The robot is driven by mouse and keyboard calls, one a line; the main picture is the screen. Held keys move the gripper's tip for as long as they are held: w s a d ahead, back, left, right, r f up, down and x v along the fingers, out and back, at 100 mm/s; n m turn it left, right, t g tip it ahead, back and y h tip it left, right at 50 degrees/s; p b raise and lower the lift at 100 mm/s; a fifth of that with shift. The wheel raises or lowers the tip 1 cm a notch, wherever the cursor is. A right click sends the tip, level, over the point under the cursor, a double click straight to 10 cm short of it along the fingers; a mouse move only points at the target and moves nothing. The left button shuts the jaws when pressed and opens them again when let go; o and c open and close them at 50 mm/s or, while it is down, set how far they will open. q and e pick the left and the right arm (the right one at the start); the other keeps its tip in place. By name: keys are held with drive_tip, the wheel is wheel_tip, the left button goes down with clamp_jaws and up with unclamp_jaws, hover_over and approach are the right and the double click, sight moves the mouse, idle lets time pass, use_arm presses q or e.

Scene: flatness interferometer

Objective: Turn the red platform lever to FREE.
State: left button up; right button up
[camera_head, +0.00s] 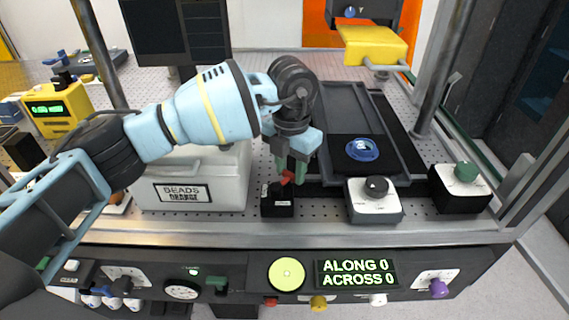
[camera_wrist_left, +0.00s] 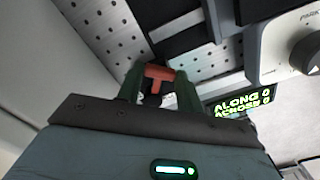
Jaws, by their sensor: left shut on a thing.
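The red platform lever (camera_head: 287,177) stands on a small black block (camera_head: 277,206) near the front edge of the bench. My left gripper (camera_head: 291,172) comes down on it from above, with its green fingers shut on the lever. In the left wrist view, the red T-shaped lever (camera_wrist_left: 159,75) sits between the two green fingertips (camera_wrist_left: 160,88). The small label on the block is too small to read, and I cannot tell the lever's setting. My right gripper is in neither view.
A white box labelled BEADS (camera_head: 195,175) stands left of the lever. A white unit with a black knob (camera_head: 375,203) and a black box with a green knob (camera_head: 462,187) stand to the right. A blue round piece (camera_head: 361,149) lies behind. The front display (camera_head: 357,273) reads ALONG 0, ACROSS 0.

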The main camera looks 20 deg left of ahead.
use_arm(q)
drive_tip(key=m, duration=0.1)
drive_tip(key=d+m, duration=0.1)
drive_tip(key=m, duration=0.1)
drive_tip(key=s+m, duration=0.1)
drive_tip(key=shift+d+m, duration=0.3)
drive_tip(key=m, duration=0.1)
drive_tip(key=s+m, duration=0.1)
drive_tip(key=m, duration=0.1)
drive_tip(key=shift+s+d, duration=0.1)
drive_tip(key=shift+d, duration=0.25)
drive_tip(key=shift+s+d+m+p, duration=0.15)
drive_tip(key=shift+s+m+p, duration=0.2)
drive_tip(key=shift+m, duration=0.65)
drive_tip(key=o, duration=1)
drive_tip(key=shift+r, duration=3.9)
